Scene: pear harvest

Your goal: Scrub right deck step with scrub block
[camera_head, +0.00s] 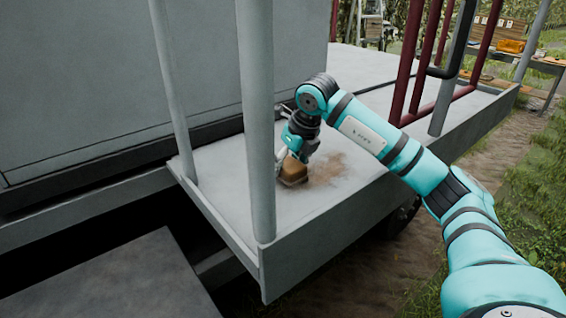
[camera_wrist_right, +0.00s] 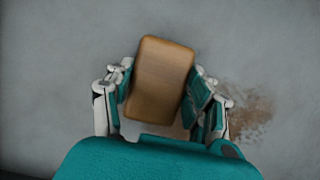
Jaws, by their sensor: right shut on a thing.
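My right gripper (camera_head: 289,158) is shut on the scrub block (camera_head: 293,171), a brown block with rounded edges. In the right wrist view the scrub block (camera_wrist_right: 160,78) sits between both fingers of the gripper (camera_wrist_right: 162,92). The block is low over the grey deck step (camera_head: 240,205) and looks to be at its surface, though contact is hard to tell. A brown dirt patch (camera_head: 326,168) lies on the step just right of the block; the patch (camera_wrist_right: 245,110) also shows right of the fingers in the wrist view. My left gripper is not seen.
Grey posts (camera_head: 258,120) stand at the step's near left, close to my gripper. Dark red rails (camera_head: 410,70) rise behind my arm. A table with several items (camera_head: 510,46) stands far right. Grass and a dirt path lie right of the deck.

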